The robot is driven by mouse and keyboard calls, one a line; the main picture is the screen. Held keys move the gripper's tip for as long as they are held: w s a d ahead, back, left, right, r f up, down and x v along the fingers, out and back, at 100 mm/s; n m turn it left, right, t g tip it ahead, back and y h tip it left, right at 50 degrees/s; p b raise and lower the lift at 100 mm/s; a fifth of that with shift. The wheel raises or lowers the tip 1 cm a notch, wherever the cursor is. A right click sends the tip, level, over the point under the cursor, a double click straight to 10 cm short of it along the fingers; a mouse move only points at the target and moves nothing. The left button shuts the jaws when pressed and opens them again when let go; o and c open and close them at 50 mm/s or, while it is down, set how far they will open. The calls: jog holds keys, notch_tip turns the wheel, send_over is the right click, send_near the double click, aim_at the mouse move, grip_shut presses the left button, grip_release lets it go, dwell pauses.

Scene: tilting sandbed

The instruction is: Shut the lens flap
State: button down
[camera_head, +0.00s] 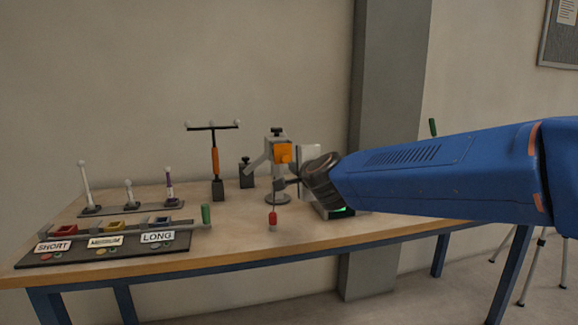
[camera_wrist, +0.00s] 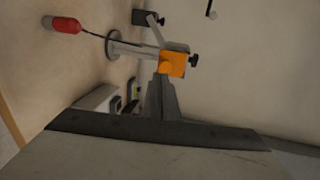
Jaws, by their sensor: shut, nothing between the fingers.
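A small grey device (camera_head: 277,136) with an orange block (camera_head: 282,153) stands on a round grey base (camera_head: 278,199) near the table's middle. In the wrist view the orange block (camera_wrist: 177,63) has a short orange cylinder on its side. A slanted pale grey plate (camera_head: 257,164) juts from the device to the left; it may be the lens flap, but I cannot tell surely. It also shows in the wrist view (camera_wrist: 155,29). My gripper (camera_head: 279,184) is shut and empty in front of the device. In the wrist view its fingertips (camera_wrist: 158,78) appear just below the orange cylinder; contact is unclear.
A pale box (camera_head: 310,155) stands right of the device, partly behind my arm. A black stand with an orange grip (camera_head: 215,160) and a labelled rack (camera_head: 105,243) are to the left.

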send_near(284, 154)
jog(key=shift+w+a+f, duration=0.25)
jog(key=shift+w+f, duration=0.4)
jog(key=shift+f, duration=0.2)
jog(key=shift+w+a+f, duration=0.2)
jog(key=shift+w+f, duration=0.45)
jog(key=shift+f, duration=0.2)
jog(key=shift+w+a+f, duration=0.2)
jog(key=shift+w+f, duration=0.5)
jog(key=shift+f, duration=0.3)
jog(key=shift+s, duration=0.1)
